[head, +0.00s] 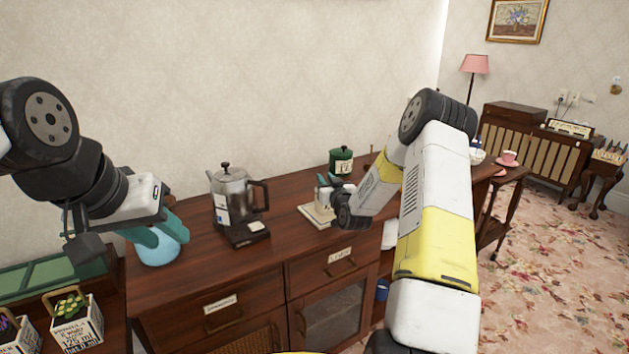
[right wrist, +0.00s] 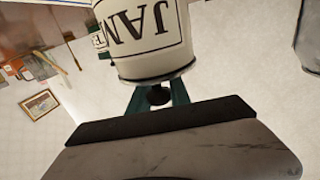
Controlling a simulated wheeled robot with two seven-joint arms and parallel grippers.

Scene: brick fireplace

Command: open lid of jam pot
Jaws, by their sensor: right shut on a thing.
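The white jam pot (right wrist: 150,45) shows upside down in the right wrist view, with a black-framed JAM label. A small dark knob (right wrist: 158,95) is at its lid end, between the teal fingers of my right gripper (right wrist: 158,102). My right gripper is shut on this lid knob. I see no clear gap between lid and pot. In the head view my right gripper (head: 328,182) is over a pale board on the sideboard, and the wrist and fingers mostly hide the pot. My left gripper (head: 168,236) is open, its teal fingers apart, in front of a light-blue round vessel.
The dark wooden sideboard (head: 185,292) carries a coffee maker (head: 232,200), a green canister (head: 341,160) and the pale board (head: 310,215). The light-blue vessel (head: 158,254) stands at its left end. Labelled planters (head: 80,328) stand lower left. The front left top is clear.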

